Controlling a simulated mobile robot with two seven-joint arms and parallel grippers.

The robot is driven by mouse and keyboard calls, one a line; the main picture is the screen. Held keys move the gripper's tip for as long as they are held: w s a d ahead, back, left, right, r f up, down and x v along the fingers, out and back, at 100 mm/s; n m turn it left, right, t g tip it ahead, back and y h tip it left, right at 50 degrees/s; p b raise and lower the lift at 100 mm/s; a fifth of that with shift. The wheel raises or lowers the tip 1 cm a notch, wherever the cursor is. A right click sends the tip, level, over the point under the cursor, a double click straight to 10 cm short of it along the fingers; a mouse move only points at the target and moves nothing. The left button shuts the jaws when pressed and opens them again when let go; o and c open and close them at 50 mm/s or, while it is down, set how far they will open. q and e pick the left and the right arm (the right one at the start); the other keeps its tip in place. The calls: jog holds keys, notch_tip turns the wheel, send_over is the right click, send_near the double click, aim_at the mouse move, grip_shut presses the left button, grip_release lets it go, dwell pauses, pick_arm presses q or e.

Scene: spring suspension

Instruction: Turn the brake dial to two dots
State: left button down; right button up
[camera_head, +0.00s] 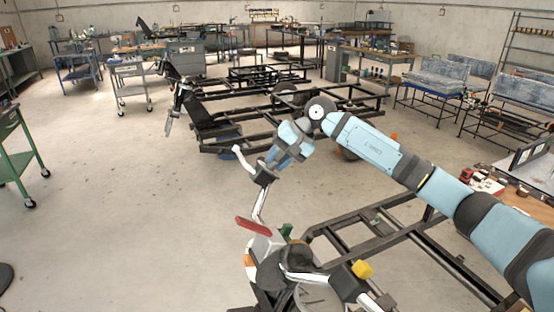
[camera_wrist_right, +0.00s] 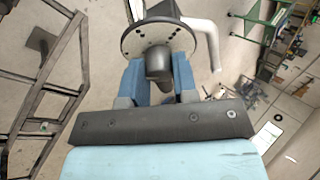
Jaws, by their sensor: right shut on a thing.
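The brake dial appears in the right wrist view as a grey round plate (camera_wrist_right: 133,42) with black dots around its rim and a dark knob (camera_wrist_right: 158,68) at its middle. My right gripper (camera_wrist_right: 158,84) has its two blue fingers on either side of that knob and is shut on it. In the head view, my right gripper (camera_head: 278,160) reaches down-left to the dark dial head (camera_head: 264,174) on top of a white post (camera_head: 259,204). I cannot tell which dot setting the dial is at. My left gripper is not in view.
A white handle (camera_head: 242,158) sticks out left of the dial and also shows in the wrist view (camera_wrist_right: 207,42). Below are a red lever (camera_head: 253,226) and a yellow knob (camera_head: 361,269). Black metal frames (camera_head: 375,228) lie to the right and behind.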

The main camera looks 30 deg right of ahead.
jog(key=shift+m, duration=1.1)
jog(key=shift+r+m+g+h, duration=0.15)
jog(key=shift+m+g+h, duration=0.3)
jog(key=shift+m, duration=0.75)
jog(key=m, duration=0.2)
jog(key=shift+w+m+g+h, duration=0.1)
jog(key=shift+m+g+h, duration=0.15)
jog(key=shift+m+g, duration=0.1)
jog(key=shift+m+g+p, duration=0.5)
jog(key=shift+m+p, duration=0.15)
jog(key=shift+m, duration=0.9)
jog(key=o, duration=0.9)
jog(key=shift+o, duration=0.2)
